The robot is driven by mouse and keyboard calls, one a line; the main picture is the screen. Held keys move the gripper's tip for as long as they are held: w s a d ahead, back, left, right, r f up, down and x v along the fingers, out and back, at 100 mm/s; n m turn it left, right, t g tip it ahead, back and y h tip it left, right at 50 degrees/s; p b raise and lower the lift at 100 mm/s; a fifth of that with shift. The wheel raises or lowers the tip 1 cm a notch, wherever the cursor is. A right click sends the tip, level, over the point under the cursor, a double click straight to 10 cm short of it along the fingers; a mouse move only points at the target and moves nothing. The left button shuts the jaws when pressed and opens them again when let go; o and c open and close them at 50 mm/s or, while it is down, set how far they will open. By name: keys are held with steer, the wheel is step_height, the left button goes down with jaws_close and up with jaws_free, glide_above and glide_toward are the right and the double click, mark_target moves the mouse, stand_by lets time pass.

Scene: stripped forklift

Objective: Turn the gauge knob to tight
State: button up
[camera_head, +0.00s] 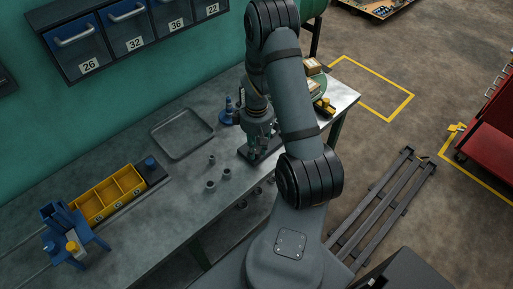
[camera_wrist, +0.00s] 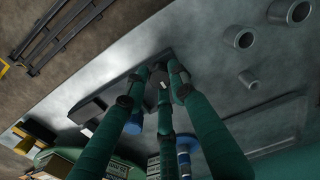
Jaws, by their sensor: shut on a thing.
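The gauge is a dark, flat block (camera_head: 245,152) lying on the grey workbench (camera_head: 172,206), and most of it is hidden under my arm. My gripper (camera_head: 256,150) points down onto it. In the wrist view the dark block (camera_wrist: 92,103) runs slantwise behind the fingers. The green fingers of my gripper (camera_wrist: 163,76) come together over its end and are shut on the gauge knob. The knob itself is mostly hidden between the fingertips, so its turned position cannot be told.
Several grey cylindrical pieces (camera_head: 210,186) stand on the bench to the left. A shallow grey tray (camera_head: 182,134), a blue stand (camera_head: 228,112), a yellow bin (camera_head: 106,196) and a blue rack (camera_head: 70,232) also stand there. Boxes (camera_head: 313,66) are at the bench's far end.

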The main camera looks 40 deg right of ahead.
jaws_close()
steer(key=shift+f+m+b, duration=0.1)
steer(key=shift+m+b, duration=0.2)
steer(key=shift+b, duration=0.2)
steer(key=shift+f+m+b, duration=0.1)
steer(key=shift+m+b, duration=0.6)
steer(key=m+b, duration=0.5)
steer(key=m, duration=0.1)
steer(key=shift+b, duration=0.3)
steer(key=m+b, duration=0.4)
steer(key=m, duration=0.1)
steer(key=shift+m, duration=0.3)
steer(key=m+b, duration=0.2)
steer(key=m, duration=0.2)
steer(key=shift+r, duration=0.2)
steer(key=shift+m+b, duration=0.3)
steer(key=shift+b, duration=0.05)
steer(key=o, duration=0.8)
jaws_free()
